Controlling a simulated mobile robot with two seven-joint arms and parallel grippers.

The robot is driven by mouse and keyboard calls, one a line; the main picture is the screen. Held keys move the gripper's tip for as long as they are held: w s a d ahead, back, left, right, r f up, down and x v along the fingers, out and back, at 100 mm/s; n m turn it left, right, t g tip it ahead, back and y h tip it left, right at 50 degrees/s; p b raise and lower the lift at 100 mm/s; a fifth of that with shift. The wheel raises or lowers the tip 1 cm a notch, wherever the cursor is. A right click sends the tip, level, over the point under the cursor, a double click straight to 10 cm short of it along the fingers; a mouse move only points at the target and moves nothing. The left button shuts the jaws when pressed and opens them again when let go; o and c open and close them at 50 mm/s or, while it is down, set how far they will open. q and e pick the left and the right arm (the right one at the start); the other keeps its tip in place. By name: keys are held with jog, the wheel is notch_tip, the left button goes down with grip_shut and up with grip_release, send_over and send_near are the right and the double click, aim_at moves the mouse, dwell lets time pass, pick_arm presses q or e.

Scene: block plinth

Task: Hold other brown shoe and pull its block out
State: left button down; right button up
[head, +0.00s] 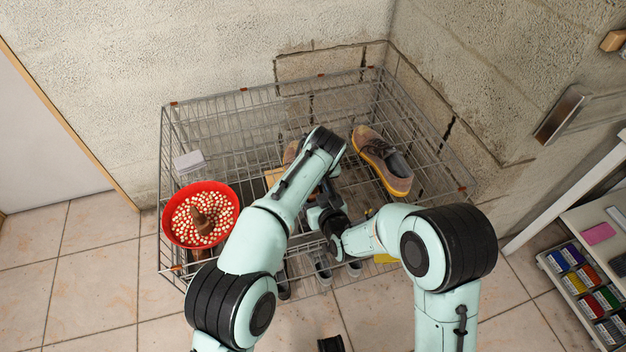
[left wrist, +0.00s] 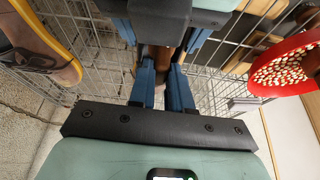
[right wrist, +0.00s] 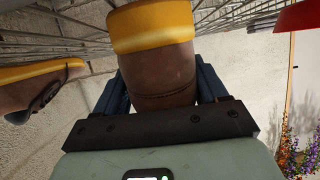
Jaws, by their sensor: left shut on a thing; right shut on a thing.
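A brown shoe with a yellow sole (right wrist: 155,60) fills the middle of the right wrist view. My right gripper (right wrist: 160,88) is shut on it, one blue finger at each side. My left gripper (left wrist: 163,62) is shut on a brown thing (left wrist: 160,54) close to my right gripper. Whether this is the block or part of the shoe I cannot tell. In the head view both grippers meet over the rack's front and my arms hide most of the held shoe. The other brown shoe (head: 369,148) lies on the rack at right, its grey opening showing.
The wire rack (head: 225,108) stands against the wall corner. A red bowl (head: 171,230) of pale pellets sits at its left, with a brown piece in it. A white card (head: 189,161) is behind the bowl. Several dark shoes show low at the front. A shelf unit is at right.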

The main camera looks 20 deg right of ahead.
pick_arm(q)
jog(key=shift+r, duration=1.95)
jog(key=shift+r, duration=2)
pick_arm(e)
jog(key=o, duration=1.2)
jog(key=shift+c, duration=0.2)
